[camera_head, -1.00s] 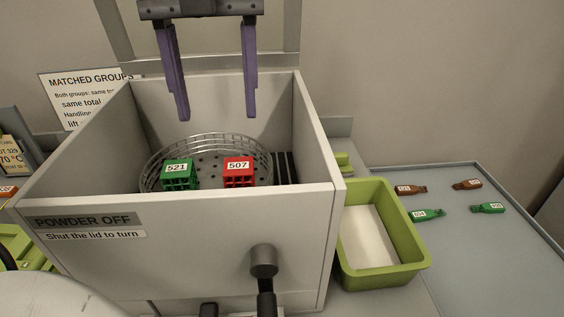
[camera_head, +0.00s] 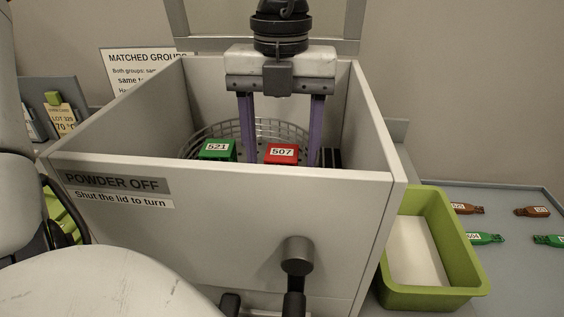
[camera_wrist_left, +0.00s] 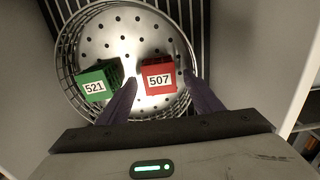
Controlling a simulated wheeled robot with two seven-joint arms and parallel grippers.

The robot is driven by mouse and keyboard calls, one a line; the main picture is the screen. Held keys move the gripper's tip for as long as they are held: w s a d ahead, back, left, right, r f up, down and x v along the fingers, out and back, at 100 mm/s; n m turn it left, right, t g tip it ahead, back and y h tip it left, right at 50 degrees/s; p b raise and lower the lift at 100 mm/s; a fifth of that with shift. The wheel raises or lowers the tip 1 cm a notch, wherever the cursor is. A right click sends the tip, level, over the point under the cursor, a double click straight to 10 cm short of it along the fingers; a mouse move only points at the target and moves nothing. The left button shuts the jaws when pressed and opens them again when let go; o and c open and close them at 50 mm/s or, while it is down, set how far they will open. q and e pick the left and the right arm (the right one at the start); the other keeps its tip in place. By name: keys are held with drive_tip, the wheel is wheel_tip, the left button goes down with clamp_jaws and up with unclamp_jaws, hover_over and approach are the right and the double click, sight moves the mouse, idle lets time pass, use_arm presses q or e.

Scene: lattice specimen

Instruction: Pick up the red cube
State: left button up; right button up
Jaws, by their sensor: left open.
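The red cube (camera_head: 281,153), labelled 507, sits in a round wire basket inside the open grey box; its front is partly hidden by the box wall. In the wrist view the red cube (camera_wrist_left: 158,76) lies between and just beyond the fingertips. My left gripper (camera_head: 284,160) is open, pointing down into the box with purple fingers on either side of the red cube. In the wrist view the gripper (camera_wrist_left: 162,84) holds nothing. The green cube (camera_head: 217,149), labelled 521, stands left of the red one, close to the left finger. My right gripper is not in view.
The grey box (camera_head: 230,225) has high walls around the basket (camera_wrist_left: 108,30). A green tray (camera_head: 468,272) with a white bottom stands to the right. Several small labelled green and brown pieces lie on the grey surface (camera_head: 520,205) beyond it.

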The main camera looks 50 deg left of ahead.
use_arm(q)
drive_tip(key=shift+f, duration=0.65)
drive_tip(key=c, duration=1.1)
drive_tip(key=shift+r, duration=0.1)
drive_tip(key=shift+c, duration=0.2)
